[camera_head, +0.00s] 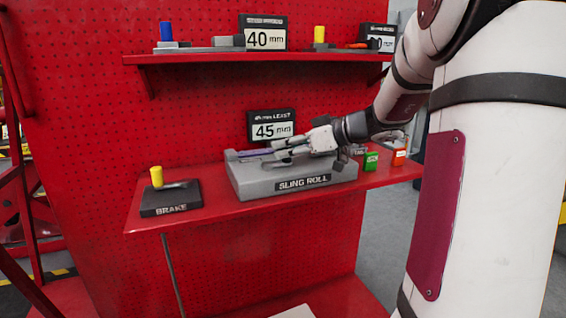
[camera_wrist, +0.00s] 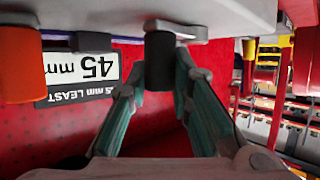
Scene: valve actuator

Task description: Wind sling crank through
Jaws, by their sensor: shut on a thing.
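The grey sling roll unit (camera_head: 262,187), labelled SLING ROLL, sits on the red shelf. My gripper (camera_head: 284,150) is low over its top in the head view. In the wrist view, my gripper (camera_wrist: 160,95) has its two fingers on either side of a dark upright crank knob (camera_wrist: 159,62), shut on it. The knob joins a grey crank arm (camera_wrist: 172,28) at the unit's top. In the head view my fingers and wrist hide the knob.
A BRAKE box (camera_head: 170,204) with a yellow-topped lever stands left. A 45 mm sign (camera_head: 271,125) is behind the unit. An upper shelf (camera_head: 255,58) holds other gear.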

